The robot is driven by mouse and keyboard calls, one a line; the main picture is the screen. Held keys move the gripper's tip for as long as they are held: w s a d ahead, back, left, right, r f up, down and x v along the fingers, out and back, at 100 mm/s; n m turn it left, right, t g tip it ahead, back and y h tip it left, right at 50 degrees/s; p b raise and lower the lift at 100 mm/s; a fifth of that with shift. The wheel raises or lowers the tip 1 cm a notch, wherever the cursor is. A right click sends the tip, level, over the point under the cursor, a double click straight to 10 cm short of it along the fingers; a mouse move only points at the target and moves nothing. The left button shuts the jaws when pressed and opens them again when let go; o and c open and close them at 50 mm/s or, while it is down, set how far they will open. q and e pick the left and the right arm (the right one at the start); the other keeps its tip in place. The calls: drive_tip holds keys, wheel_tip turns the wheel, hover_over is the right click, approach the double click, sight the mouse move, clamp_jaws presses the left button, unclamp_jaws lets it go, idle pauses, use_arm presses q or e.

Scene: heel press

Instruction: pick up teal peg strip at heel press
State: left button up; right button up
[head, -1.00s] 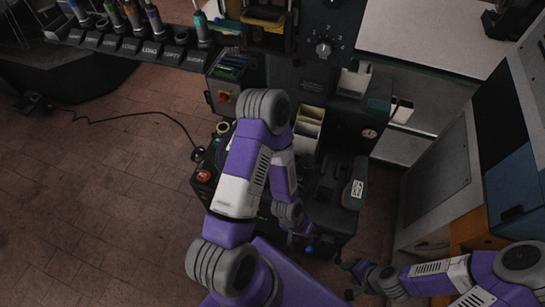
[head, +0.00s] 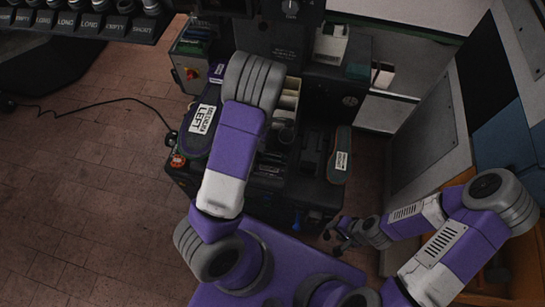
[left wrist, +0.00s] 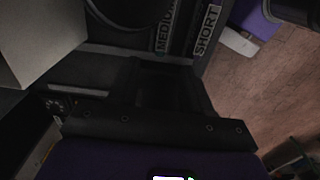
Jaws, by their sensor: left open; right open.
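I cannot make out a teal peg strip with certainty. Thin green and teal pieces (head: 196,36) stand in a box at the upper left of the press in the head view. A small teal patch (head: 358,71) shows on the press's right side. My right gripper (head: 335,233) is open and empty, low beside the press's front right, apart from these. My left arm reaches over the press, and its gripper is hidden behind the arm.
A labelled rack (head: 90,22) stands at upper left. A cable (head: 90,108) crosses the open brick floor. A grey cabinet (head: 425,130) borders the right.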

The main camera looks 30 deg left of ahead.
sight(273, 156)
use_arm(q)
drive_tip(key=shift+f, duration=0.9)
drive_tip(key=f+b, duration=0.1)
drive_tip(key=f, duration=0.1)
drive_tip(key=f+b, duration=0.1)
drive_tip(key=f, duration=0.2)
drive_tip(key=shift+d+f, duration=0.2)
drive_tip(key=shift+f, duration=0.1)
clamp_jaws()
